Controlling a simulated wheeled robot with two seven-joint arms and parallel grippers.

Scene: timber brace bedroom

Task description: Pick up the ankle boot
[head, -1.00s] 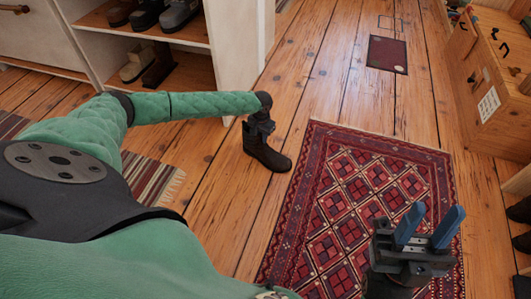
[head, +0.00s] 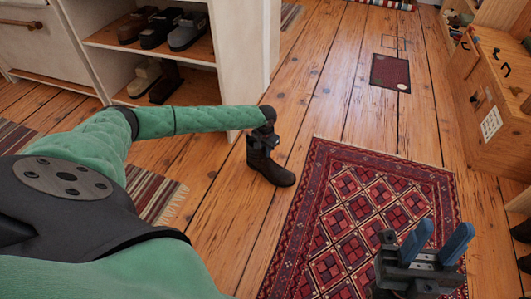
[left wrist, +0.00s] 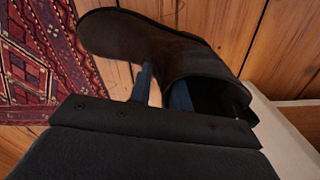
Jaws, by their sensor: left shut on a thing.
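A dark brown ankle boot (head: 268,167) stands upright on the wooden floor beside the patterned rug, in the middle of the head view. My left gripper (head: 264,142) is above it and shut on its shaft. In the left wrist view the boot (left wrist: 150,45) fills the upper middle, with its toe to the left and its opening to the right. One blue finger of the left gripper (left wrist: 162,92) shows against the boot; the other is near its opening. My right gripper (head: 437,243) is at the lower right, empty, with its two blue fingers apart.
A white shelf unit (head: 240,60) with several shoes stands behind the boot at the left. A red patterned rug (head: 375,215) lies to the right. A wooden cabinet (head: 500,95) stands at the far right. A small dark mat (head: 390,71) lies on open floor.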

